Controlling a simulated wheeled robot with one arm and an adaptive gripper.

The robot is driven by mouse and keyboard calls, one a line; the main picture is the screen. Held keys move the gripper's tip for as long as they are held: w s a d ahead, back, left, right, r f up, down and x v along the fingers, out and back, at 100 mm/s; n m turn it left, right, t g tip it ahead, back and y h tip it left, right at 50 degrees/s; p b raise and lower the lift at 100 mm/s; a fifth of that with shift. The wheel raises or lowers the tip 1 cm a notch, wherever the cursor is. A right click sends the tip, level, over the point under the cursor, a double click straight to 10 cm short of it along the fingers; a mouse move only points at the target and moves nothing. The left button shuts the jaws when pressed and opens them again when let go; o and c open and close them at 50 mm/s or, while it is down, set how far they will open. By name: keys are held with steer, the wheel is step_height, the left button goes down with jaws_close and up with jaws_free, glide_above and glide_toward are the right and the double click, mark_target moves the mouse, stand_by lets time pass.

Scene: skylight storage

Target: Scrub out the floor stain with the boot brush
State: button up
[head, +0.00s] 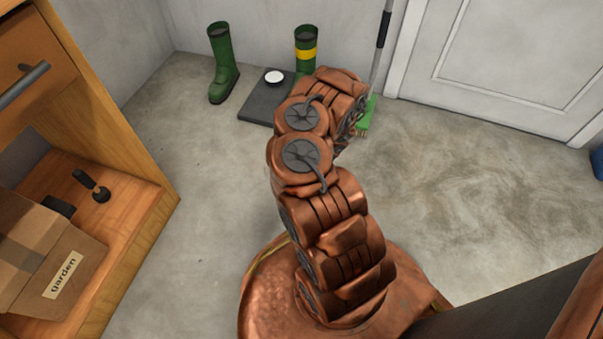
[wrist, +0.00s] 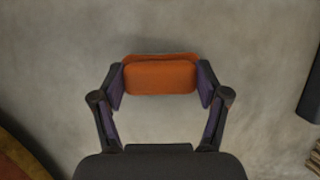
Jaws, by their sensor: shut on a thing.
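The boot brush (wrist: 160,75), an orange-brown block with rounded corners, is held between the two fingers of my gripper (wrist: 161,85) in the wrist view. Its bristles are hidden beneath it. The gripper is shut on its two ends. In the head view my arm hides the gripper and the brush. The floor stain (head: 485,195) shows as a brownish, smeared patch on the concrete right of my arm, in front of the white door. Bare grey floor lies behind the brush in the wrist view; I cannot tell whether the brush touches it.
Green boots (head: 222,65) and a dark mat (head: 262,102) with a white round thing (head: 274,77) are by the back wall. A green broom (head: 367,113) leans near the door (head: 505,50). A wooden shelf unit (head: 150,205) with a garden box (head: 50,265) stands left.

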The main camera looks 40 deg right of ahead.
steer(key=shift+w+a+b, duration=0.25)
steer(key=shift+w+a, duration=0.25)
steer(key=shift+w, duration=0.3)
steer(key=shift+w+a+b, duration=0.2)
steer(key=shift+w+a, duration=0.25)
steer(key=shift+w, duration=0.3)
steer(key=shift+w+a+b, duration=0.15)
steer(key=shift+w+a, duration=0.3)
steer(key=shift+w, duration=0.3)
steer(key=shift+w+a+b, duration=0.15)
steer(key=shift+w+a, duration=0.3)
steer(key=shift+w, duration=0.3)
steer(key=shift+w+a, duration=0.1)
steer(key=shift+w+a, duration=0.45)
steer(key=shift+w, duration=0.3)
steer(key=shift+w+a, duration=0.4)
steer(key=shift+w, duration=0.3)
steer(key=shift+w, duration=0.15)
steer(key=shift+w+a, duration=0.45)
steer(key=shift+w, duration=0.3)
steer(key=shift+w+a, duration=0.45)
steer(key=shift+w, duration=0.25)
